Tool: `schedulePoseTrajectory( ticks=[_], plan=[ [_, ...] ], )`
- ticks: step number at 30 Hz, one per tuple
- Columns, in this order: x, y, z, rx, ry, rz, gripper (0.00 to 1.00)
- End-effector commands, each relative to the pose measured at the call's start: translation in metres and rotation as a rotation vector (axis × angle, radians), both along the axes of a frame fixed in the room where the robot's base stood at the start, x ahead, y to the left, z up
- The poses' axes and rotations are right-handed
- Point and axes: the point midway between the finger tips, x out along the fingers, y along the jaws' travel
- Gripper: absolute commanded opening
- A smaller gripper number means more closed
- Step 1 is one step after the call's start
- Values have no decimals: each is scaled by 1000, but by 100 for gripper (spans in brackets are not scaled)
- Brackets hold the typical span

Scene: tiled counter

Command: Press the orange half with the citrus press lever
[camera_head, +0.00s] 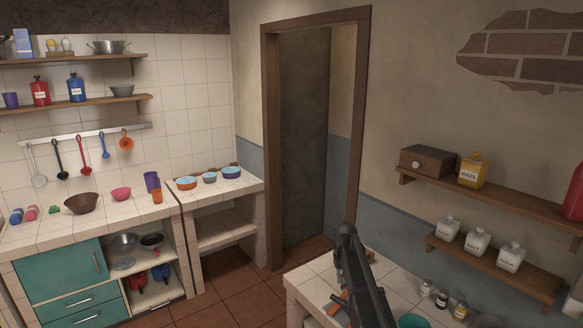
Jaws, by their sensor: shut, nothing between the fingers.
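My dark arm rises from the bottom edge over the tiled counter (316,287) at the lower right. My gripper (342,282) is at its end, pointing down, small and partly covered by the arm; it is shut and empty. A small orange-brown thing (337,301) shows on the counter just under it. I cannot tell whether this is the orange half or part of the press. The citrus press and its lever cannot be made out; my arm covers part of that counter.
Several small jars (441,299) and a teal bowl (412,321) stand right of my arm. Wall shelves (495,262) with white canisters hang above them. The counter's left corner looks clear. A doorway (300,140) and a stove-side counter (222,205) with bowls lie behind.

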Motion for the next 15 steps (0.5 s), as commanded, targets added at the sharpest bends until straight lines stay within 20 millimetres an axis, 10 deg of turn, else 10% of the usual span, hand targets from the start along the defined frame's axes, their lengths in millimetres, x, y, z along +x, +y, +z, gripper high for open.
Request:
schedulePoseTrajectory(
  ticks=[15],
  plan=[
    [0,0,32,0,0,0,0]
  ],
)
